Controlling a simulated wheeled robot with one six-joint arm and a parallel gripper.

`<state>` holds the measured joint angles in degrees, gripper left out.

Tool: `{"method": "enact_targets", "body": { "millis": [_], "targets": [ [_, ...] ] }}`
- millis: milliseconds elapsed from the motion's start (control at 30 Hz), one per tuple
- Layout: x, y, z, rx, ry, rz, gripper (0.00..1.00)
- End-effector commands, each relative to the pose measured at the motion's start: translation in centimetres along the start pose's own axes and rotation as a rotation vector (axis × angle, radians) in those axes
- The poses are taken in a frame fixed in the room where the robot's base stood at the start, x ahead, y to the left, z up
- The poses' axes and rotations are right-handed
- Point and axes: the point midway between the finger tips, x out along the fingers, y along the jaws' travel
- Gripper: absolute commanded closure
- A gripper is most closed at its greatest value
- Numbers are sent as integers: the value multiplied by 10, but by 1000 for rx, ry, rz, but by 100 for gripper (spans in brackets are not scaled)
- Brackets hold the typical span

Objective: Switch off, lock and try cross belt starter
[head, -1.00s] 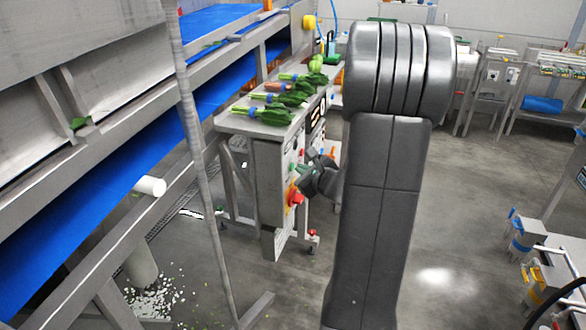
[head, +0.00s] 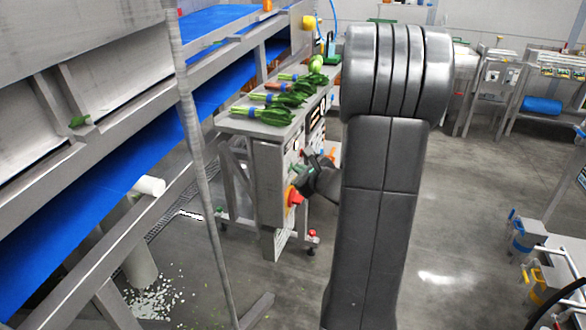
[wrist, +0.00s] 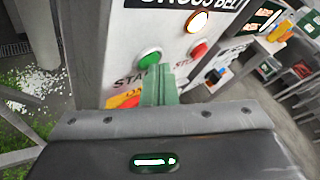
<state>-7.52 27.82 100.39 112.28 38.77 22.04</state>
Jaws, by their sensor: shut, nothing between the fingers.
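The cross belt starter (wrist: 95,45) is a grey panel on the side of the steel stand in the head view (head: 268,185). The wrist view shows its partly cut-off BELT label, a lit lamp (wrist: 198,22), a green start button (wrist: 149,57) and a red stop button (wrist: 199,50). A red and yellow switch (head: 294,196) sits lower on the panel; in the wrist view it is mostly hidden behind my fingers. My gripper (wrist: 159,72) is shut and empty, its green fingertips just below the green button. I cannot tell whether they touch it.
Bunches of greens (head: 275,98) lie on top of the stand. A blue conveyor belt (head: 130,165) runs along the left behind a steel post (head: 190,130). The floor (head: 450,220) to the right is open, with a cart (head: 540,245) at the right edge.

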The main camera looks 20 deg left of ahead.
Motion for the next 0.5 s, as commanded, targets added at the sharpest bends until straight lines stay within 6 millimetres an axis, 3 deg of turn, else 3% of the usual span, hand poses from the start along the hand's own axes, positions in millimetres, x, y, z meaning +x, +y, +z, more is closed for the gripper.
{"method": "enact_targets", "body": {
  "millis": [500],
  "targets": [
    [-12,-9,-8,0,-1,0,100]
  ]
}}
